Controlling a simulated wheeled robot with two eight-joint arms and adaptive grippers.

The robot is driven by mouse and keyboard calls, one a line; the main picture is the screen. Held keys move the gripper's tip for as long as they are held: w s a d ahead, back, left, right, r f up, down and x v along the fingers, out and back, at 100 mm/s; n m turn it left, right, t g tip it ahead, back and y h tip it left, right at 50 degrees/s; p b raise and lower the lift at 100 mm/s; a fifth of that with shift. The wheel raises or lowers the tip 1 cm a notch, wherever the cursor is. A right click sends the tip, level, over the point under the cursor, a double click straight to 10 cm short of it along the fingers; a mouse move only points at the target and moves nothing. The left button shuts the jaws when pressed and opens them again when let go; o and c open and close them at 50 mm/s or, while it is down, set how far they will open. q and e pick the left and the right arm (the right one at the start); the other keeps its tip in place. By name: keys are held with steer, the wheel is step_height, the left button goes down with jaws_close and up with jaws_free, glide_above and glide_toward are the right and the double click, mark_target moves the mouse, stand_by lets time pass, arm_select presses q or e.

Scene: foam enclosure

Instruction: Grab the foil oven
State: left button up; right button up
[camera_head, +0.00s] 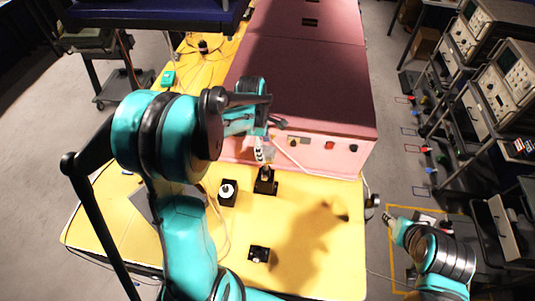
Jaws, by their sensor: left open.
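I cannot single out a foil oven with certainty. A small black device with a pale top (265,182) stands on the yellow table, just in front of the pink enclosure. My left gripper (268,148) is above and close to this device, by the enclosure's front face, with its fingers pointing down. It is open, and I see nothing held in it. Whether it touches the device cannot be told. My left arm hides part of the table. My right gripper (388,219) is low at the right, beyond the table's right edge; its jaws are too small to read.
The long pink enclosure (318,155) has buttons and sockets on its front face. Another black device with a white round top (228,190) and a small black block (259,254) stand on the yellow table (330,270). Instrument racks (480,105) line the right side.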

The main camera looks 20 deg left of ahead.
mark_target(265, 150)
arm_select(q)
steer(key=f, duration=0.4)
steer(key=shift+w+d+f, duration=0.25)
steer(key=shift+w+f, duration=0.05)
steer(key=shift+w, duration=0.05)
steer(key=shift+s, duration=0.15)
steer(key=shift+c, duration=0.6)
jaws_close()
steer(key=shift+r, duration=0.2)
